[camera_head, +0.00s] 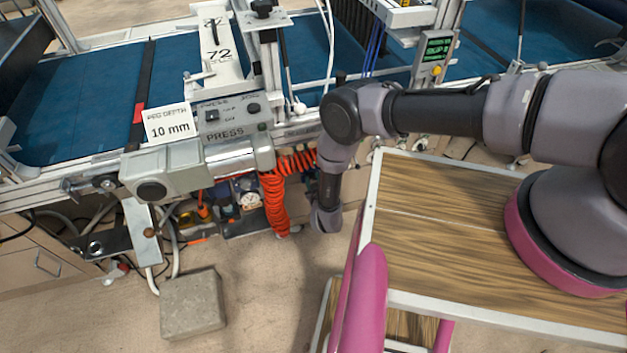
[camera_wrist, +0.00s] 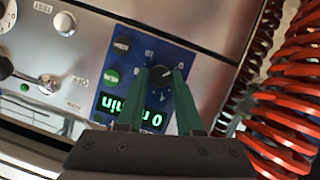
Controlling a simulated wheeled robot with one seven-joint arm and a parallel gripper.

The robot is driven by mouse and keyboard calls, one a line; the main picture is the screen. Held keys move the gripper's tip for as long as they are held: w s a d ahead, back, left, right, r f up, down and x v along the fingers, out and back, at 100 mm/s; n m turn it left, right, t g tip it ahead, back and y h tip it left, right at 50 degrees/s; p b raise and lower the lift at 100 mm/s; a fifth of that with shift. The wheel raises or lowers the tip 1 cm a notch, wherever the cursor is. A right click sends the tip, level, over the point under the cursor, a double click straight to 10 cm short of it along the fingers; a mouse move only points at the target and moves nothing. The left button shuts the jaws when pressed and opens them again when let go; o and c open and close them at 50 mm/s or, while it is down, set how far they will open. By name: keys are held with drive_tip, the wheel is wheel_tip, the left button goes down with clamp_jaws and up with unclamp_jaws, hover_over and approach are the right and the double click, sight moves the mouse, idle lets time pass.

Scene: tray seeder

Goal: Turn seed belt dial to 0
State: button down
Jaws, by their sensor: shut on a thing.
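In the wrist view, a small dark round dial (camera_wrist: 161,73) sits on a blue control panel (camera_wrist: 187,57), with small scale marks around it. My gripper (camera_wrist: 164,76) has its two green fingers closed on the dial, one on each side. Below the dial, a green-lit display (camera_wrist: 120,108) appears upside down and shows a 0 with unit letters, partly covered by a finger. The dial's pointer is too small to read surely. In the head view, the dial and my fingertips are hidden behind my arm and the machine's front.
Red coiled hoses (camera_wrist: 290,100) hang close to the right of my gripper. In the head view, a blue belt (camera_head: 80,100), a PRESS unit (camera_head: 215,155) and a concrete block (camera_head: 192,303) stand to the left.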

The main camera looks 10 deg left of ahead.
drive_tip(key=c, duration=0.6)
unclamp_jaws()
drive_tip(key=v, duration=1)
drive_tip(key=shift+s+d+r, duration=0.15)
drive_tip(key=shift+s+d, duration=0.05)
drive_tip(key=shift+s, duration=0.15)
